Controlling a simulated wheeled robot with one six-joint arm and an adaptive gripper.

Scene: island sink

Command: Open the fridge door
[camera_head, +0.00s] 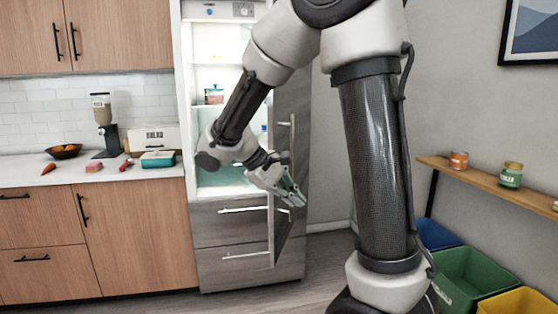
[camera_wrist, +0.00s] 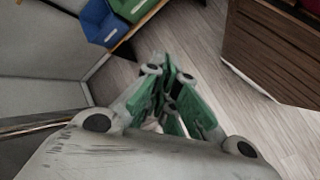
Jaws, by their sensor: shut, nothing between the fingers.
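The fridge (camera_head: 187,120) stands in the middle of the head view. Its upper compartment is open and lit, with shelves in sight. The grey fridge door (camera_head: 300,95) is swung outward on the right side, seen at a steep angle. A vertical metal handle (camera_head: 292,132) shows on it. My gripper (camera_head: 298,199), with green-padded fingers, is in front of the door, below the handle's visible part. Whether it touches the door cannot be told. In the wrist view my gripper (camera_wrist: 172,100) has its fingers together and empty, above the floor.
Fridge drawers (camera_head: 235,228) below are closed. A counter (camera_head: 110,178) with food and appliances stands left. A wooden shelf (camera_head: 480,178) with jars is on the right wall, above blue (camera_head: 437,236), green (camera_head: 468,275) and yellow bins (camera_head: 520,302). Floor near the door is clear.

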